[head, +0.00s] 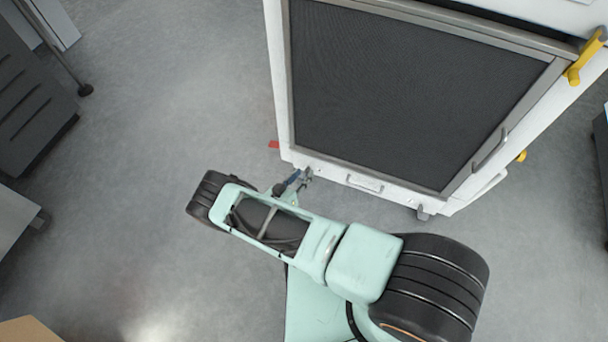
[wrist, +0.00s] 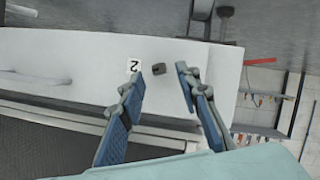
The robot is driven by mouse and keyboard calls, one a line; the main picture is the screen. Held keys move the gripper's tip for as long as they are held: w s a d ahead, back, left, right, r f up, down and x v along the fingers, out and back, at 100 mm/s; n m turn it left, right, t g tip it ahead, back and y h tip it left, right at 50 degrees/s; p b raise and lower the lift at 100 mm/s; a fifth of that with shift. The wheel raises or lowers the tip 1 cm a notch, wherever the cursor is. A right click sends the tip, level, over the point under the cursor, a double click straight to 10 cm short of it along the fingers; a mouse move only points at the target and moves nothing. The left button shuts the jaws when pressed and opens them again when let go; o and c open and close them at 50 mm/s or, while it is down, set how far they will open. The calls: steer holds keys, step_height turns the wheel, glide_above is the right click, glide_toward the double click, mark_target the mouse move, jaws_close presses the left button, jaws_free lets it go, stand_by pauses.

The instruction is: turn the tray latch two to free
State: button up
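Tray latch two, a small dark block (wrist: 159,69), sits on the white front panel (wrist: 80,50) beside a label reading "2" (wrist: 134,65) in the wrist view. My gripper (wrist: 158,76) is open, with its blue-padded fingers spread on either side of the latch as seen there. I cannot tell how far the fingertips are from the panel, and no contact shows. In the head view my gripper (head: 301,178) is at the lower left corner of the white washer (head: 280,80); the latch cannot be made out there.
The washer has a dark mesh panel (head: 415,95), a metal handle (head: 490,148) and a yellow lever (head: 588,56). A pale tray handle (head: 363,182) is right of my gripper. A dark slotted cabinet (head: 30,95) stands far left. The floor between is clear.

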steer(key=shift+x, duration=0.85)
steer(key=shift+c, duration=0.7)
jaws_close()
steer(key=shift+d+r+m+y, duration=0.15)
steer(key=shift+m+y, duration=0.15)
steer(key=shift+m, duration=0.3)
steer(key=shift+s+d+m+t+y+p, duration=0.1)
steer(key=shift+m+t+y+p, duration=0.2)
steer(key=shift+m+y+p, duration=0.4)
